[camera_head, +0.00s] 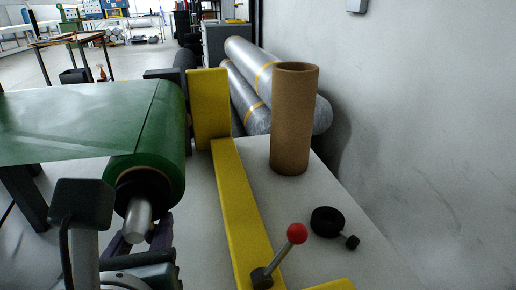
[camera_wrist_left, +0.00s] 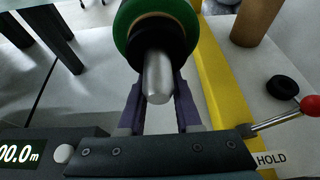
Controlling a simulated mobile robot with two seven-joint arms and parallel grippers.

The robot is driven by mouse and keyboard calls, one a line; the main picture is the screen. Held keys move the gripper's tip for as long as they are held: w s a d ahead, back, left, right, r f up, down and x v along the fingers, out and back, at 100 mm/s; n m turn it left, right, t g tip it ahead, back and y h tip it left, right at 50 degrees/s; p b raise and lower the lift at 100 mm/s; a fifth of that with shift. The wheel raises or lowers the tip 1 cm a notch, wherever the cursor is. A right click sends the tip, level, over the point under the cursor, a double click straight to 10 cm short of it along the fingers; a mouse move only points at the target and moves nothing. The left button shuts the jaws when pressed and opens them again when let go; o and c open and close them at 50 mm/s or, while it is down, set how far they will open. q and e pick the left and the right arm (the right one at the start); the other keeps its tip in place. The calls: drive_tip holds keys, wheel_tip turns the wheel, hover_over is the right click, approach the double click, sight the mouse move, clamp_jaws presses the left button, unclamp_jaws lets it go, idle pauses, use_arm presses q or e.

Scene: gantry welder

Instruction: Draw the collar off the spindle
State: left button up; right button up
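The bare metal spindle (camera_head: 138,218) sticks out of the green roll (camera_head: 172,150) toward me; it also shows in the left wrist view (camera_wrist_left: 158,78). A dark ring (camera_wrist_left: 157,34) surrounds it at the roll face; I cannot tell whether that is a collar or the roll's core. A loose black collar (camera_head: 326,221) with a small side knob lies on the pale surface at right. My left gripper (camera_head: 143,240) is open, its purple fingers apart on either side of the spindle's end in the left wrist view (camera_wrist_left: 159,108). Nothing is seen between them except the spindle. My right gripper is not in view.
A yellow frame bar (camera_head: 240,212) runs right of the roll, with a red-knobbed lever (camera_head: 297,234) at its near end, labelled HOLD. A brown cardboard tube (camera_head: 293,120) stands upright behind the loose collar. Wrapped rolls (camera_head: 243,95) lie farther back, beside the wall (camera_head: 420,110).

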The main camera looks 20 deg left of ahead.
use_arm(q)
clamp_jaws()
idle(0.5)
drive_tip(key=shift+r, duration=0.1)
